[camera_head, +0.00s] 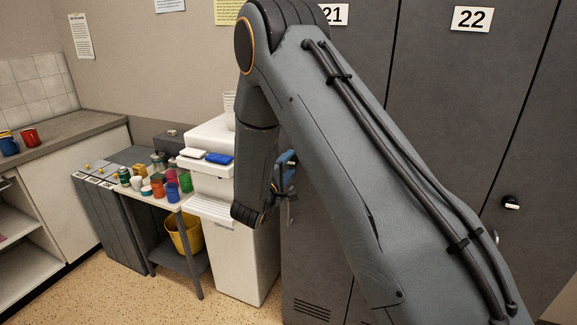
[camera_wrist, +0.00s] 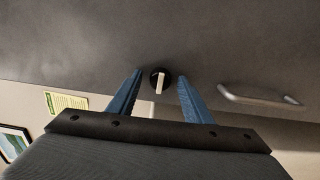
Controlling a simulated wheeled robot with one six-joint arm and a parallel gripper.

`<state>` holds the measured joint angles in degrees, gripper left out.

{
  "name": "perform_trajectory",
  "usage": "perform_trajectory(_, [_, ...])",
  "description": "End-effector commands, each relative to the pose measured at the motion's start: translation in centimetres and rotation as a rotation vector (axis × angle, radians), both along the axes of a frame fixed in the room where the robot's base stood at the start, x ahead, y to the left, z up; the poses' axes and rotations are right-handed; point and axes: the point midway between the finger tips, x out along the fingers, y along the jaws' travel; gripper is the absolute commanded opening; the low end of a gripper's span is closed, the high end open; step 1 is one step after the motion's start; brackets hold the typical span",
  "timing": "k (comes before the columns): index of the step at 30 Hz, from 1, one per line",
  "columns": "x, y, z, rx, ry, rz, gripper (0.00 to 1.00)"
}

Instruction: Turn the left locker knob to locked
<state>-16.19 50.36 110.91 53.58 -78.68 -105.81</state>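The left locker (camera_head: 365,68), marked 21, is dark grey and mostly behind my arm in the head view. Its knob (camera_wrist: 160,81) is a round black disc with a white bar, seen in the wrist view. The bar stands about upright in that picture. My gripper (camera_wrist: 160,75) has two blue fingers spread apart, one on each side of the knob, with visible gaps. Whether the fingertips reach the door surface I cannot tell. In the head view my gripper (camera_head: 287,162) is partly hidden by my arm, and the left knob does not show.
A metal handle (camera_wrist: 260,96) sits right of the knob in the wrist view. Locker 22 (camera_head: 480,100) has its own black knob (camera_head: 511,203). A white dispenser-like cabinet (camera_head: 240,265) and a small table with cups (camera_head: 150,204) stand left of my gripper.

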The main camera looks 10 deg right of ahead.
Motion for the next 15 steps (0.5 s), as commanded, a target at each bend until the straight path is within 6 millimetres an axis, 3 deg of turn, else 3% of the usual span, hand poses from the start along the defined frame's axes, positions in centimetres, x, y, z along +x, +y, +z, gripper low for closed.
perform_trajectory(7, [-0.7,0.7,-0.1,0.000,0.000,0.002,0.45])
perform_trajectory(15, [-4.1,3.2,-0.2,-0.001,0.001,0.004,0.45])
